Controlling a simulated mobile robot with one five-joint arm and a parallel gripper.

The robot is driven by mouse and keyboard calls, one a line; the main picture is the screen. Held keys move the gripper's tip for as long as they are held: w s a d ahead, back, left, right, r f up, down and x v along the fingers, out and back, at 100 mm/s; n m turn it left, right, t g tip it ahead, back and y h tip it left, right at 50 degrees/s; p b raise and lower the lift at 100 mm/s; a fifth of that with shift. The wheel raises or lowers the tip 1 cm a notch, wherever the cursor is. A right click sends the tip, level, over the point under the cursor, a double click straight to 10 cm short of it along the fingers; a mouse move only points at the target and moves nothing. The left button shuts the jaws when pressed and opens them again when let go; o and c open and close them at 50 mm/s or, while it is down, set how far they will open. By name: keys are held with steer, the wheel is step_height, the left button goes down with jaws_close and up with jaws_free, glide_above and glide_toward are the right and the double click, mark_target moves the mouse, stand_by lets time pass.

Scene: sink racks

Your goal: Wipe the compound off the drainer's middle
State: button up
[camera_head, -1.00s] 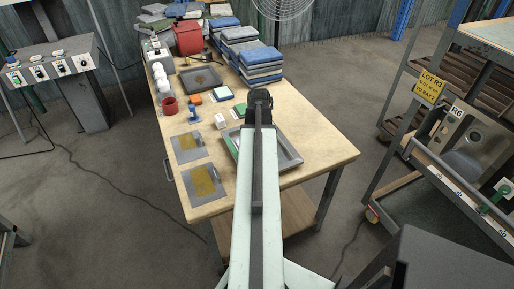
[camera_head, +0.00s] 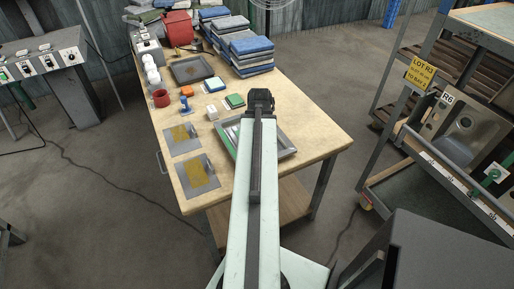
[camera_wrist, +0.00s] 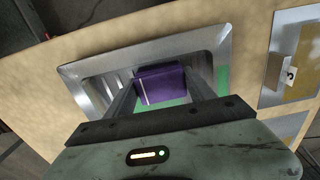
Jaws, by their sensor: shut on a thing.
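My gripper (camera_wrist: 160,88) is shut on a purple block (camera_wrist: 163,84), which shows between its fingers in the wrist view. The block is over a shallow grey metal tray (camera_wrist: 145,52) with green and ribbed grey areas inside; I cannot tell whether it touches the tray. In the head view my arm hides the block and part of the tray (camera_head: 289,152). A steel sink unit (camera_head: 487,127) is on the rack at the right, marked R6. I cannot make out its drainer's middle or any compound there.
Two grey plates with yellow-brown patches (camera_head: 181,139) (camera_head: 197,174) lie left of the tray. A second tray (camera_head: 192,70), stacked blue and grey pads (camera_head: 251,52), a red cup (camera_head: 160,98) and small blocks crowd the table's back. Floor shows between table and rack.

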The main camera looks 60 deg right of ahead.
steer(key=shift+w+d, duration=0.1)
steer(key=shift+w+d, duration=1.75)
steer(key=shift+w, duration=0.6)
steer(key=shift+w+d, duration=1.75)
steer(key=shift+w, duration=0.65)
steer(key=shift+w+d, duration=1.75)
steer(key=shift+w, duration=0.6)
steer(key=shift+s+d, duration=0.65)
steer(key=shift+d, duration=0.05)
steer(key=shift+s+a, duration=0.55)
steer(key=shift+s, duration=0.2)
steer(key=shift+s+a, duration=0.5)
steer(key=shift+s, duration=0.2)
steer(key=shift+s+a, duration=0.1)
steer(key=shift+s+a+r, duration=0.1)
steer(key=shift+s+a, duration=0.4)
steer(key=shift+s, duration=0.15)
steer(key=shift+s+a, duration=0.45)
steer(key=shift+s, duration=0.2)
